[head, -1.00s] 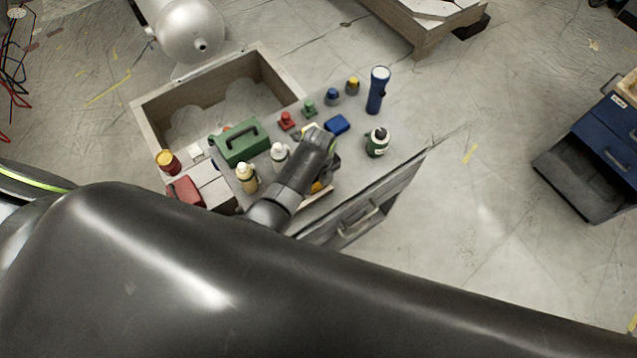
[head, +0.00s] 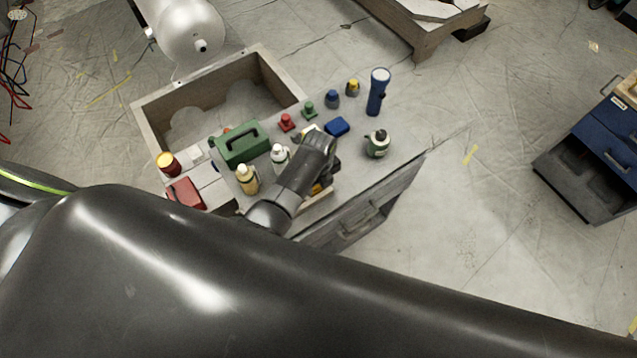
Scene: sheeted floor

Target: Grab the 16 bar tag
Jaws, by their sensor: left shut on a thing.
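My left gripper (head: 326,172) is over the grey workbench top (head: 350,178), among the small items. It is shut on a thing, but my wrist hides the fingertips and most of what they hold. A small yellow patch (head: 317,188) shows beside the wrist, and a pale yellow piece (head: 309,129) shows just beyond it. I cannot read a 16 bar marking on anything, so I cannot pick out the tag. My right gripper is not in view.
The bench's right end is clear.

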